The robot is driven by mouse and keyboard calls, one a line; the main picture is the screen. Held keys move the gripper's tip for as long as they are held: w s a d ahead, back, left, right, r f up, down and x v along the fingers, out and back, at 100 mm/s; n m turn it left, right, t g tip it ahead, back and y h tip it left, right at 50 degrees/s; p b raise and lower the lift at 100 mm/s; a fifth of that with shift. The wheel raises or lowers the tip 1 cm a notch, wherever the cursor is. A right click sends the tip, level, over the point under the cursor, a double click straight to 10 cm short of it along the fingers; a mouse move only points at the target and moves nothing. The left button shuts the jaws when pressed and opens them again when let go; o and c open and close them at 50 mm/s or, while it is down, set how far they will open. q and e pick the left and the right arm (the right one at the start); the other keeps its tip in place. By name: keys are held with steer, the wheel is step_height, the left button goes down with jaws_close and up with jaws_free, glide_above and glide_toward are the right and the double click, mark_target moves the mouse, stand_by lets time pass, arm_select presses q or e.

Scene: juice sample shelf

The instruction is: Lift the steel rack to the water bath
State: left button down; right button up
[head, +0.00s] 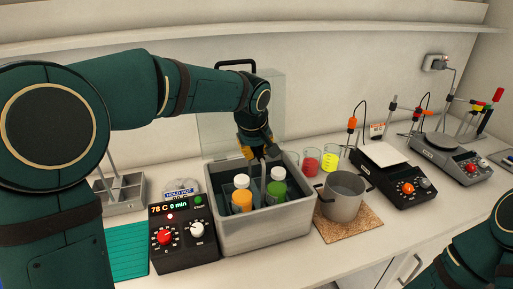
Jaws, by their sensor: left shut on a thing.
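The water bath (265,238) is a grey open tub in the middle of the counter. Its clear lid (215,135) stands raised behind it. Inside are a bottle with orange contents (242,198) and one with green contents (276,190), both upright with white caps. My left gripper (258,150) is above the tub, shut on a grey upright handle (263,174) between the bottles. This seems to be the steel rack's handle; the rack's base is hidden by the tub wall. My right gripper is out of view; only part of that arm shows.
A control box (183,240) reading 78 C, 0 min stands left of the bath. A metal compartment holder (121,195) and green mat (125,250) are farther left. Red and yellow beakers, a steel pot (342,198) on a cork mat, and instruments stand right.

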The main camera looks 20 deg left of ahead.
arm_select(q)
steer(key=shift+f, duration=0.2)
stand_by(0.6)
steer(key=c, duration=1)
jaws_free()
steer(key=shift+s, duration=0.1)
